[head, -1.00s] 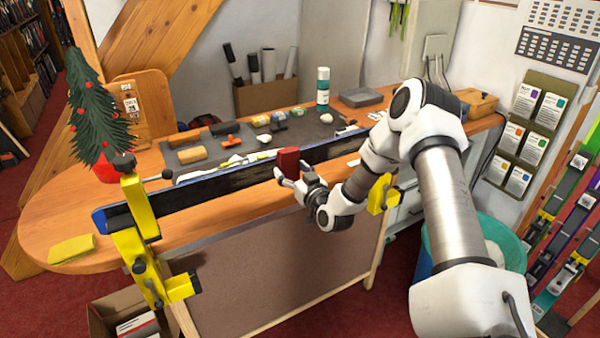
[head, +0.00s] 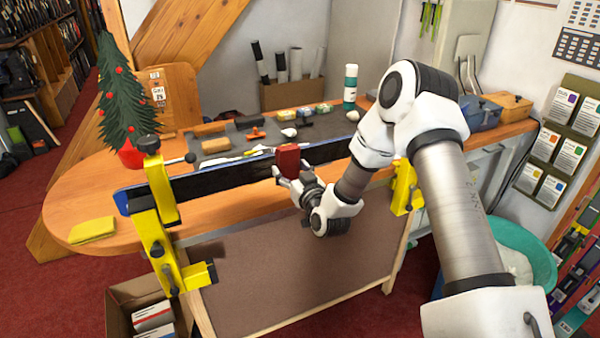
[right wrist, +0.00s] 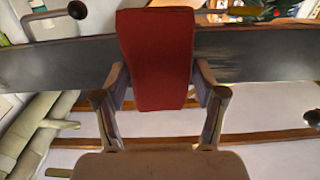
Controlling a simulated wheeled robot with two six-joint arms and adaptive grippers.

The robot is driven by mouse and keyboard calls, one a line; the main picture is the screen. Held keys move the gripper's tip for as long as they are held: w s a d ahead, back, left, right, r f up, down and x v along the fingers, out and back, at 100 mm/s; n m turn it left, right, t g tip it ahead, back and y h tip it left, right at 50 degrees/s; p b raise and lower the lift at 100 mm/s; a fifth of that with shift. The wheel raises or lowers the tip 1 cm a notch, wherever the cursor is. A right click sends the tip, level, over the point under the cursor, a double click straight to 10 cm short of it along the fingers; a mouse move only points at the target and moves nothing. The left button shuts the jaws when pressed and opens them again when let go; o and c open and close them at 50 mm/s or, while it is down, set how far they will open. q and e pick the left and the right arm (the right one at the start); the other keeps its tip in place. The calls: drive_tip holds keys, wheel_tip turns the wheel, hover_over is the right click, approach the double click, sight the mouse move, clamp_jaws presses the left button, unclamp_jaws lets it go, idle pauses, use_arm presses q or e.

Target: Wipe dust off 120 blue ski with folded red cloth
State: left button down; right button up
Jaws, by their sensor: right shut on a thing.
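The blue-edged ski (head: 222,184) has a dark face and is held along the bench front by yellow clamps, the left one (head: 160,215) in full view. My right gripper (head: 292,172) is shut on the folded red cloth (head: 288,157) at the ski, right of its middle. In the right wrist view the red cloth (right wrist: 156,58) stands upright between my fingers (right wrist: 160,100), in front of the dark ski face (right wrist: 60,64). Whether cloth and ski touch is hard to tell. My left gripper is not in view.
A folded yellow cloth (head: 92,229) lies on the bench's left end, near a small decorated tree (head: 125,95). Tools and blocks lie on a grey mat (head: 228,134) behind the ski. A bottle (head: 350,86) stands at the back. A teal bin (head: 515,250) is at the right.

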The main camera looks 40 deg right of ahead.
sight(269, 168)
drive_tip(key=shift+w+a, duration=0.15)
drive_tip(key=shift+a, duration=0.5)
drive_tip(key=a+b, duration=0.1)
drive_tip(key=a, duration=0.1)
drive_tip(key=w+a+b, duration=0.1)
drive_tip(key=shift+a, duration=0.4)
drive_tip(key=shift+s+d, duration=0.1)
drive_tip(key=shift+s, duration=0.25)
drive_tip(key=shift+v, duration=2.75)
